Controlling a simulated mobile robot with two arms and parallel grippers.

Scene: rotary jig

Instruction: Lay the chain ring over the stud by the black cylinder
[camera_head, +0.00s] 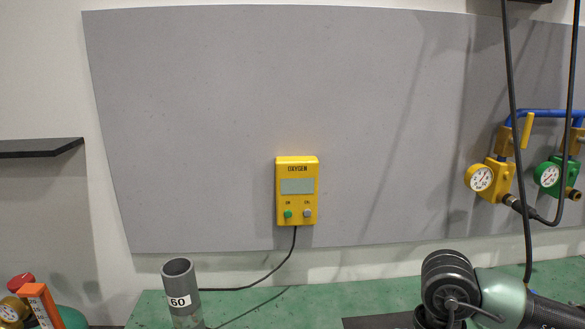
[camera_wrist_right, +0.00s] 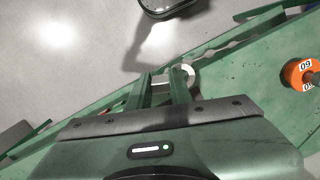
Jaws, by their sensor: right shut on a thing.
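My right gripper (camera_wrist_right: 162,78) shows in the right wrist view, its two green fingers shut on a pale metal ring, the chain ring (camera_wrist_right: 190,73). The ring's curved edge sticks out to the right of the fingers, and part of it is hidden by them. A chain (camera_wrist_right: 235,42) runs from near the ring up to the right. In the head view a dark grey hollow cylinder (camera_head: 182,292) labelled 60 stands upright at the lower left, probably the black cylinder. I cannot make out the stud in either view. My left gripper is not in view.
An orange cylinder (camera_wrist_right: 299,74) is at the right of the wrist view on a green surface. The green bench top (camera_head: 370,296) is partly bare. A yellow oxygen monitor (camera_head: 297,190), gauges (camera_head: 481,178) and black hoses (camera_head: 516,120) are at the wall.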

